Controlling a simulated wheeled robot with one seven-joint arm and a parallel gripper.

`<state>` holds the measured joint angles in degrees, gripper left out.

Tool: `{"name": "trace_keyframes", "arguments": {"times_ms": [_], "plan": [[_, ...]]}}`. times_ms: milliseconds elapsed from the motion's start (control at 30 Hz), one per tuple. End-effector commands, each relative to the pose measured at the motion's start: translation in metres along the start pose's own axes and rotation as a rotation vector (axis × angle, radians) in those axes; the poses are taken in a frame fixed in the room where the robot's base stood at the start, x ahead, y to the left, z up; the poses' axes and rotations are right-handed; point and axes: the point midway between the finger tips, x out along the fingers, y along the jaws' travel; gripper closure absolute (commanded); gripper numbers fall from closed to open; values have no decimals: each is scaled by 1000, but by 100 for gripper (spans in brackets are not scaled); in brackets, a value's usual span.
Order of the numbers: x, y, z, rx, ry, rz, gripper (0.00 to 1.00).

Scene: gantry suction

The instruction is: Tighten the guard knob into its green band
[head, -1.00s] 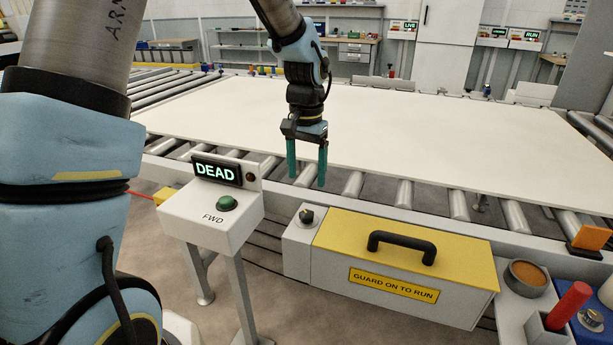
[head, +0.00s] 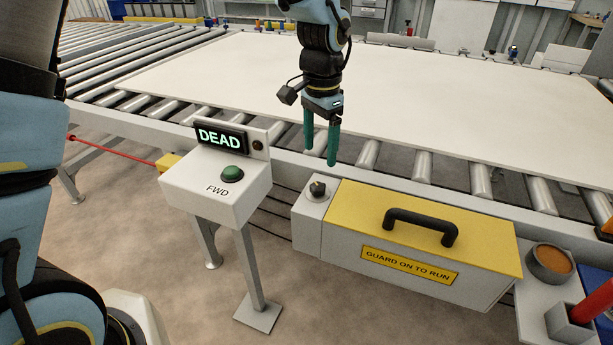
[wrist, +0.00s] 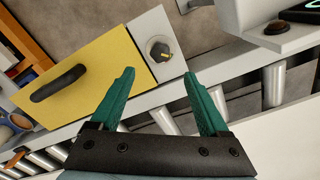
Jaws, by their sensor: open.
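The guard knob (head: 317,189) is a small dark knob on the pale end block at the left of the yellow-topped guard box (head: 370,204). In the wrist view the knob (wrist: 160,52) is round and grey with a dark grip and a small yellow mark, on a pale plate. I cannot make out a green band around it. My gripper (head: 320,158) points down with two green fingers, above and slightly behind the knob. In the wrist view my gripper (wrist: 160,75) is open and empty, with the knob beyond and between the fingertips.
The box has a black handle (head: 420,224) and a "GUARD ON TO RUN" label. A control post (head: 215,190) with a green button and a lit "DEAD" sign stands to its left. Rollers and a large white board (head: 390,90) lie behind. A cup (head: 550,262) stands right.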

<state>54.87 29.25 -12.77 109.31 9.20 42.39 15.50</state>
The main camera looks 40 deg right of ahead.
Motion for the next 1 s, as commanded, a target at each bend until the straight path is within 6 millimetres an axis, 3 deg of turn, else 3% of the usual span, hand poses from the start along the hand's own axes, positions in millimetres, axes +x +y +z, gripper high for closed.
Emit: {"name": "trace_keyframes", "arguments": {"times_ms": [300, 500, 933, 1000], "plan": [[58, 1, 2, -1, -6, 2, 21], [85, 0, 1, -1, -3, 1, 21], [96, 0, 1, -2, 0, 0, 21], [96, 0, 1, -2, 0, 0, 28]]}}
